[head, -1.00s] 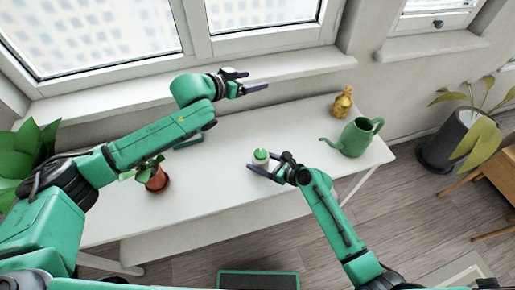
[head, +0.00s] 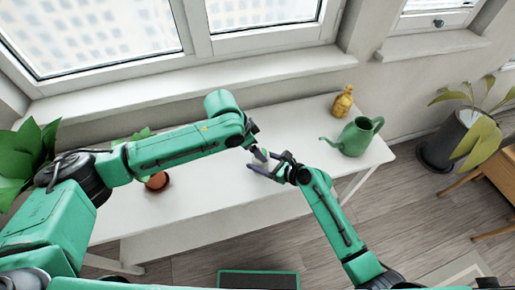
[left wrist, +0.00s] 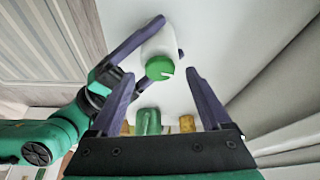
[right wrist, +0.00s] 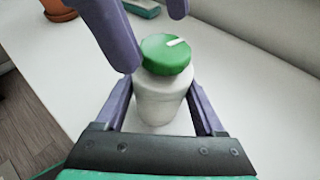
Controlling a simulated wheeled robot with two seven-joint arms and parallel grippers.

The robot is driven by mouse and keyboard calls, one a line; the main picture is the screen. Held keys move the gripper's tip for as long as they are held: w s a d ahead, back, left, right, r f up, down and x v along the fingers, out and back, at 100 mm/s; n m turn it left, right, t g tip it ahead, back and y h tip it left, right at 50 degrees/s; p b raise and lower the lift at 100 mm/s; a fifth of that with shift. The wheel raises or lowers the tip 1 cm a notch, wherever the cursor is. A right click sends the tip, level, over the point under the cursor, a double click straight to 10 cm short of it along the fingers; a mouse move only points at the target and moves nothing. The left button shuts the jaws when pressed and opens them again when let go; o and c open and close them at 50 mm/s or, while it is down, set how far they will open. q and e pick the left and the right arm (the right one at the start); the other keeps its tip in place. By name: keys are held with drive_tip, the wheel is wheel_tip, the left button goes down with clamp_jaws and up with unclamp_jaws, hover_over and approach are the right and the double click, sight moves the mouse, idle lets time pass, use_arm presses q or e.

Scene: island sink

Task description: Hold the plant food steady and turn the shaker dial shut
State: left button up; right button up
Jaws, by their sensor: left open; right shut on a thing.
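The plant food is a white jar (right wrist: 160,100) with a round green shaker dial (right wrist: 166,56) on top, bearing a white pointer mark. It stands upright on the white table. My right gripper (right wrist: 160,92) is shut around the jar's body below the dial. In the left wrist view the jar (left wrist: 158,42) and dial (left wrist: 158,69) show ahead of my left gripper (left wrist: 160,76). That gripper is open, its fingertips near the dial, one to each side in that view. I cannot tell whether they touch it. In the head view my left gripper (head: 261,154) mostly hides the jar.
A green watering can (head: 356,137) and a yellow bottle (head: 343,101) stand at the table's right end. A potted plant (head: 157,182) is partly hidden behind my left arm. The white table (head: 215,185) has bare room in front, and windows rise behind it.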

use_arm(q)
drive_tip(key=shift+w+d+f, duration=0.1)
drive_tip(key=shift+d+f, duration=0.1)
drive_tip(key=shift+f, duration=0.4)
clamp_jaws()
drive_tip(key=shift+m, duration=0.3)
drive_tip(key=shift+w+r+m+g+h, duration=0.15)
drive_tip(key=shift+m+g, duration=0.35)
drive_tip(key=shift+m, duration=0.85)
drive_tip(key=shift+w+f+m+g+h, duration=0.2)
drive_tip(key=shift+m+g, duration=0.3)
drive_tip(key=shift+m, duration=0.85)
unclamp_jaws()
drive_tip(key=shift+s, duration=0.1)
